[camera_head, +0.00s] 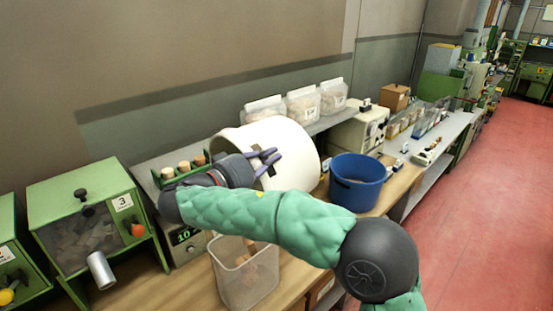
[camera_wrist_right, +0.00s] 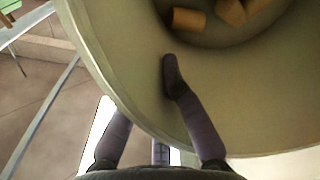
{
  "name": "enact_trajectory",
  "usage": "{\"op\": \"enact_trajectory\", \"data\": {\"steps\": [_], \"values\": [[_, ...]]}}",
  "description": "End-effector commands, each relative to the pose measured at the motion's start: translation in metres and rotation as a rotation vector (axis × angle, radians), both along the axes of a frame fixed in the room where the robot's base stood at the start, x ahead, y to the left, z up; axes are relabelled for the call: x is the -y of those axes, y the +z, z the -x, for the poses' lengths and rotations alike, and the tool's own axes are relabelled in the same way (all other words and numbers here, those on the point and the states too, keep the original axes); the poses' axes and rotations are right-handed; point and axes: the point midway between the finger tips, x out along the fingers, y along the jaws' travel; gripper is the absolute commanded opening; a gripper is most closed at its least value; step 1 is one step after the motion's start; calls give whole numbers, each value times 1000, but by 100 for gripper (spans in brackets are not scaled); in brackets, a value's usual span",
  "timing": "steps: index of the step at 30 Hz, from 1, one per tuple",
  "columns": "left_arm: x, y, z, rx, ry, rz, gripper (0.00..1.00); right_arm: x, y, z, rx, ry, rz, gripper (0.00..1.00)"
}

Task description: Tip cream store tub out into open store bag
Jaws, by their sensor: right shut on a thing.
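The cream tub (camera_head: 295,145) is tilted on its side in the head view. Its wall and rim fill much of the right wrist view (camera_wrist_right: 120,75), with several cork stoppers (camera_wrist_right: 188,19) inside. My right gripper (camera_head: 266,162) is shut on the tub's wall, one finger inside and one outside. Three clear bags with labels stand on the back shelf: a left one (camera_head: 263,110), a middle one (camera_head: 302,106) and a right one (camera_head: 333,97). I cannot tell which is open. My left gripper is not in view.
A clear bin (camera_head: 243,285) with some corks stands on the bench below my right arm. A blue tub (camera_head: 357,183) stands to the right. A green machine (camera_head: 85,215) is at left. A small rack of corks (camera_head: 180,170) sits beside my gripper.

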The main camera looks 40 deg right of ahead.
Motion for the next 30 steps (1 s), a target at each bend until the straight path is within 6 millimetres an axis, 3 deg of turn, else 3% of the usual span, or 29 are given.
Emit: {"op": "enact_trajectory", "data": {"steps": [14,23,30], "values": [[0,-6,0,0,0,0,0,-39,10,1,9,2,164,0],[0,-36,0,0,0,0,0,-43,8,-1,11,4,184,0],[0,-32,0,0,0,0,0,-43,12,0,9,4,184,0]]}}
